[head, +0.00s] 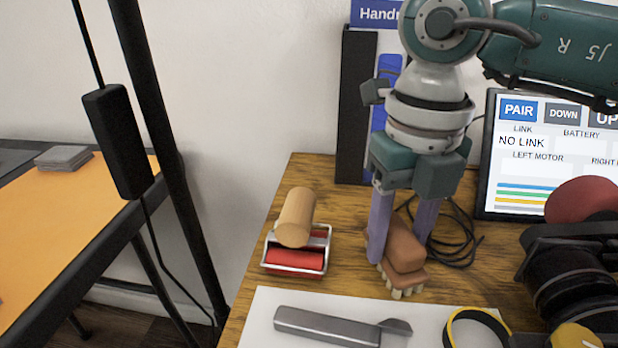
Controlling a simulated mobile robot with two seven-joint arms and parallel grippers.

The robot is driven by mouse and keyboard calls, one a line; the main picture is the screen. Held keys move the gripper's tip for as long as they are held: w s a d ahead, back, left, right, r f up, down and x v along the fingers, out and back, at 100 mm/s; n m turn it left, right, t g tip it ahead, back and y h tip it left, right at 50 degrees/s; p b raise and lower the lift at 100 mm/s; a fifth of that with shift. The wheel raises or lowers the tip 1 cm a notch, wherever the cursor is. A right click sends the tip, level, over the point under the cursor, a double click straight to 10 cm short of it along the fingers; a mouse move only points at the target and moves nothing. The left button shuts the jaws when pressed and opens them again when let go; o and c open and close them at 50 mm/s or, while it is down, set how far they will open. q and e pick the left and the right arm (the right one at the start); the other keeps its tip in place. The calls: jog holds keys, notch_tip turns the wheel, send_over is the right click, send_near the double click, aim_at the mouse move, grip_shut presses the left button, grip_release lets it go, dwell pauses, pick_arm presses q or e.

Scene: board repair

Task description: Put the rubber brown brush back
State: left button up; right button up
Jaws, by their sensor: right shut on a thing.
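The brown brush (405,252), with pale bristles underneath, is on the wooden table (345,225) between the fingers of my right gripper (400,245). The gripper points straight down, with a purple finger on each side of the brush. The brush's bristles are at or close to the table top; I cannot tell whether they touch it. My left gripper is not in view.
A roller with a wooden handle (296,218) and red drum lies left of the brush. A white mat (260,325) in front holds a grey tool (325,326) and a yellow-black ring (476,318). A black cable (460,235) and a screen (545,150) are to the right.

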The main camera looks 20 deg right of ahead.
aim_at(400, 230)
jog(key=shift+f, duration=0.1)
jog(key=o, duration=1.2)
jog(key=shift+r, duration=0.45)
notch_tip(400, 230, up, 12)
jog(key=p, duration=0.2)
jog(key=shift+f, duration=0.25)
